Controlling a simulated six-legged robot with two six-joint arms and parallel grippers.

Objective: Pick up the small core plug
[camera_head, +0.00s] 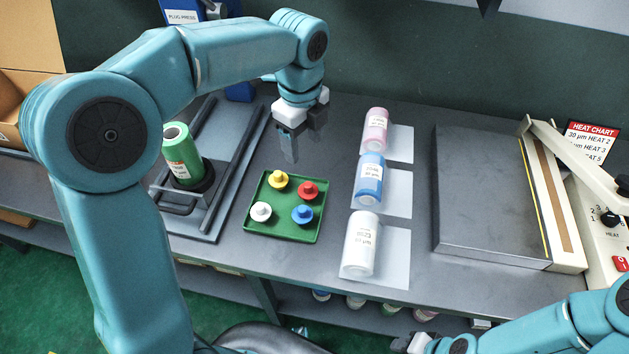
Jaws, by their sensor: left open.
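Several core plugs sit apart on a green tray (284,237): a yellow plug (278,180), a red plug (307,190), a white plug (261,211) and a blue plug (302,214). They look close in size, so I cannot tell which is the small one. My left gripper (301,142) is open and empty, pointing down above the bench just behind the tray's far edge. My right gripper (411,343) shows only partly at the bottom edge, far from the tray, and its jaws are unclear.
A green film roll (181,153) stands in a dark fixture left of the tray. Pink (376,130), blue (369,180) and white (359,244) rolls lie on pale sheets to the right. A grey plate (482,193) and heat sealer (553,190) are farther right. A blue plug press stands behind.

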